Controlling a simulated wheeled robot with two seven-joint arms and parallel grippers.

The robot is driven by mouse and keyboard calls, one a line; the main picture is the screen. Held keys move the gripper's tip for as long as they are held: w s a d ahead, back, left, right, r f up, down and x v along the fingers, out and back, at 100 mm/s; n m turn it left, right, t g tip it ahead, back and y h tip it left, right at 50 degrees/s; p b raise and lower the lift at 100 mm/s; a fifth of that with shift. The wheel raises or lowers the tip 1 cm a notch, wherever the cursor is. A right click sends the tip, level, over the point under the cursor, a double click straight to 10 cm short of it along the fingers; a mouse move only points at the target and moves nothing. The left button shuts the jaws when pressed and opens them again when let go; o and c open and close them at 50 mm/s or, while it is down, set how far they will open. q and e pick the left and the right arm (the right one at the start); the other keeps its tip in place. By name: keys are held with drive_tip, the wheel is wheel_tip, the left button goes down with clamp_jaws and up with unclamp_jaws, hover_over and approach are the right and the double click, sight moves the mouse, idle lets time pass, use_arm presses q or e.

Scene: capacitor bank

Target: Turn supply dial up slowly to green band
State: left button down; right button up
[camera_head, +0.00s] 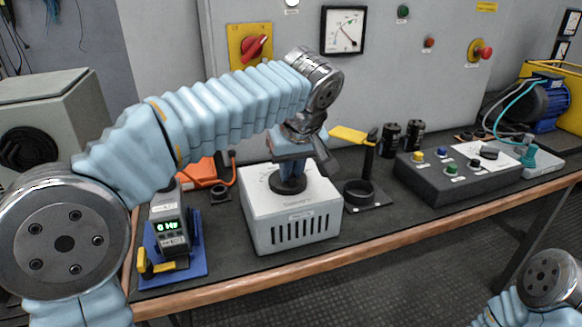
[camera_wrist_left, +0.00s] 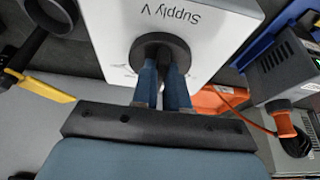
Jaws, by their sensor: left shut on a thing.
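The supply unit (camera_head: 292,222) is a white-grey box with a slotted front, standing on the bench in the middle of the head view. Its black round dial (camera_head: 287,184) is on the top face. My left gripper (camera_head: 291,168) points down from above and is shut on the dial. In the left wrist view, the fingers (camera_wrist_left: 163,84) meet the dial (camera_wrist_left: 160,48), beside the label "Supply V" on the white top (camera_wrist_left: 205,40). A panel meter (camera_head: 343,31) with a small green band hangs on the grey cabinet; its needle points to the lower right. The dial's scale is mostly hidden. My right gripper is out of view.
A handheld meter (camera_head: 170,226) with a green display stands in a blue holder left of the unit. A red rotary switch (camera_head: 253,47) is on the cabinet.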

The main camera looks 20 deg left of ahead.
use_arm(q)
drive_tip(key=shift+m, duration=0.3)
drive_tip(key=shift+s+a+m+t+h, duration=0.15)
drive_tip(key=shift+m+h, duration=0.2)
drive_tip(key=shift+m, duration=0.5)
drive_tip(key=shift+w+a+m+t+h, duration=0.1)
drive_tip(key=shift+a+m+t+h, duration=0.15)
drive_tip(key=shift+m, duration=0.65)
drive_tip(key=shift+s+a+m+t+h, duration=0.1)
drive_tip(key=shift+m+h, duration=0.3)
drive_tip(key=shift+m, duration=0.45)
drive_tip(key=c, duration=1.1)
unclamp_jaws()
drive_tip(key=shift+c, duration=0.2)
drive_tip(key=v, duration=1.4)
drive_tip(key=shift+p, duration=0.35)
